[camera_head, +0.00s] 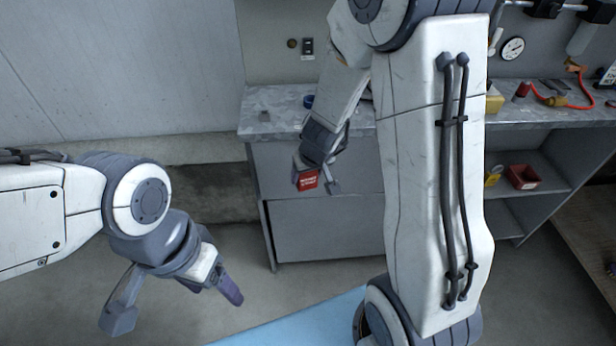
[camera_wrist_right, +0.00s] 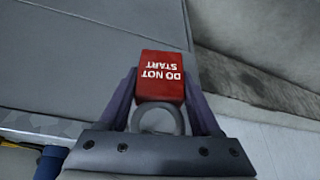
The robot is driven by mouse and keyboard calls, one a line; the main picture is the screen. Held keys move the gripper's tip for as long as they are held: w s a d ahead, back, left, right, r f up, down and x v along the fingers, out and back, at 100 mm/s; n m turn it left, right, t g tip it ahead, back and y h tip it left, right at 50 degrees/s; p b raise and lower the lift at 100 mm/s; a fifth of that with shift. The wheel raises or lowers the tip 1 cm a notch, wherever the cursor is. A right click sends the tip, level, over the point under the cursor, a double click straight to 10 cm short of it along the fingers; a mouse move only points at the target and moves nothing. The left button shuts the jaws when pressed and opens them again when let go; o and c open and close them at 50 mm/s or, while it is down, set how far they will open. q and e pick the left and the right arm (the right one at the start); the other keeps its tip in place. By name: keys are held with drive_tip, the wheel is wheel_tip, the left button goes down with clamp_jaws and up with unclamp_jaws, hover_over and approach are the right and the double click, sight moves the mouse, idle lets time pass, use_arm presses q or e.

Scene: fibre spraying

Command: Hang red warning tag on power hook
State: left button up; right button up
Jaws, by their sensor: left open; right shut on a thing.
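The red warning tag (camera_wrist_right: 160,75) reads "DO NOT START" and shows upside down in the right wrist view, with a grey ring (camera_wrist_right: 158,121) at its near end. My right gripper (camera_wrist_right: 160,92) is shut on the tag, one finger on each side. In the head view the tag (camera_head: 308,179) and my right gripper (camera_head: 318,178) are in front of the grey cabinet, below the bench top. My left gripper (camera_head: 176,300) is open and empty over the floor at lower left. I cannot make out the power hook for certain; a small dark fitting (camera_head: 307,46) is on the wall above the bench.
The metal bench top (camera_head: 270,118) runs along the wall, with a blue round item (camera_head: 308,101) on it. Hoses, tools and a gauge (camera_head: 513,48) are at right. Shelves below hold a red bin (camera_head: 523,177) and yellow padlock (camera_head: 493,176). My right arm covers the middle.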

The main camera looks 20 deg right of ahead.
drive_tip(key=w+d+f+p, duration=0.1)
drive_tip(key=w+d, duration=0.1)
drive_tip(key=w, duration=0.4)
drive_tip(key=shift+w+f+p, duration=0.2)
drive_tip(key=shift+f+p, duration=0.05)
drive_tip(key=shift+p, duration=0.15)
idle(0.3)
drive_tip(key=shift+a, duration=0.1)
idle(0.5)
drive_tip(key=o, duration=1.5)
